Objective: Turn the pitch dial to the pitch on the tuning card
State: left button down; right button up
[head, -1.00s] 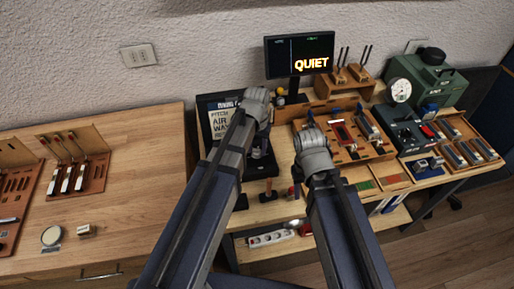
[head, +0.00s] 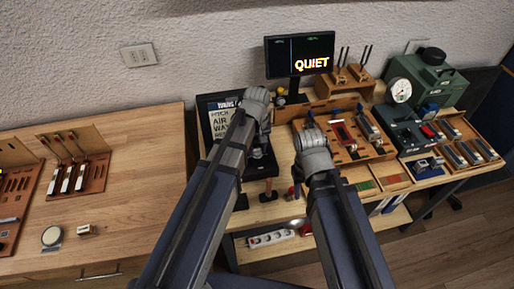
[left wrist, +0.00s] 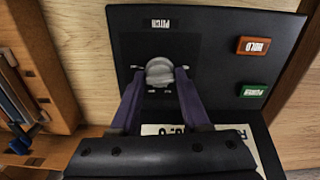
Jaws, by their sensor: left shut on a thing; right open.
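The pitch dial (left wrist: 160,72) is a small round grey knob on a black panel (left wrist: 215,60), under the upside-down word PITCH. My left gripper (left wrist: 158,84) has both fingers around the knob and is shut on it. In the head view my left gripper (head: 258,98) hides the dial. The tuning card (head: 224,122) stands on a dark board behind my left arm. Its print is partly covered and I cannot read the pitch value for sure. My right gripper (head: 312,138) is over the front of a wooden tray, open; its fingertips are hidden.
An orange button (left wrist: 254,46) and a green button (left wrist: 254,90) sit beside the dial. A monitor (head: 299,56) reads QUIET. The wooden tool tray (head: 384,152) and a green machine (head: 430,78) stand to the right. The left bench (head: 130,205) has bare room.

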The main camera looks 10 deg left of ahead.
aim_at(257, 150)
pick_arm(q)
jog(key=shift+n, duration=0.5)
jog(key=shift+c, duration=2)
grip_release()
pick_arm(e)
jog(key=shift+r, duration=0.1)
pick_arm(q)
notch_tip(257, 150, up, 8)
jog(key=p, duration=0.8)
jog(key=shift+f, duration=0.1)
pick_arm(e)
notch_tip(257, 150, up, 8)
jog(key=shift+f, duration=0.2)
